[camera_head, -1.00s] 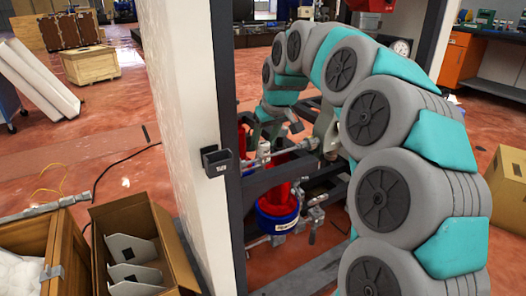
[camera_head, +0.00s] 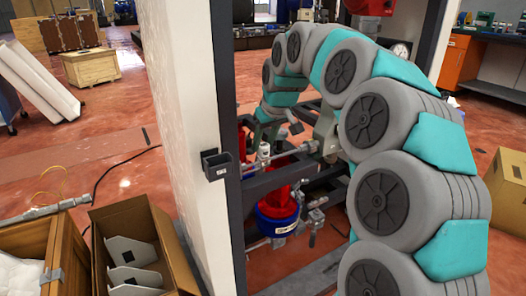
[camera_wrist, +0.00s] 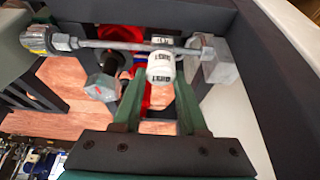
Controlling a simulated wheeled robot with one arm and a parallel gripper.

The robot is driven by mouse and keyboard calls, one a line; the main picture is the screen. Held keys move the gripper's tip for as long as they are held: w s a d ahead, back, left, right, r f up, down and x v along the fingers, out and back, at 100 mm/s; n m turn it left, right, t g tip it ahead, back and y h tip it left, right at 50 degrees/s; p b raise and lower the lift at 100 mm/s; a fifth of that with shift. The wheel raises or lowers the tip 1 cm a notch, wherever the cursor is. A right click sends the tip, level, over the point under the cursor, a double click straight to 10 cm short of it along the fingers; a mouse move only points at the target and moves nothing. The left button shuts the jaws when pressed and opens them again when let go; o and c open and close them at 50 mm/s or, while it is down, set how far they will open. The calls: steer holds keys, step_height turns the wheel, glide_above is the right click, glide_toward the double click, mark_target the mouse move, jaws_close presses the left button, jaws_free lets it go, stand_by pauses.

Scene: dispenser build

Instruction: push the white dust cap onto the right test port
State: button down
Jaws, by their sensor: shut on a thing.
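The white dust cap (camera_wrist: 160,68), with dark lettering, sits between the tips of my gripper (camera_wrist: 160,82) in the wrist view. The green fingers are shut on its sides. I cannot tell whether the cap touches anything there. The right test port cannot be made out; the cap and fingers may hide it.
A hex-headed fitting (camera_wrist: 102,87) is left of the cap. A red and blue cylinder (camera_head: 278,212) stands below in the frame. A white post (camera_head: 178,110) is at left.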

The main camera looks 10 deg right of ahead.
mark_target(264, 144)
steer(key=shift+r+p, duration=1.15)
steer(key=shift+r, duration=1.35)
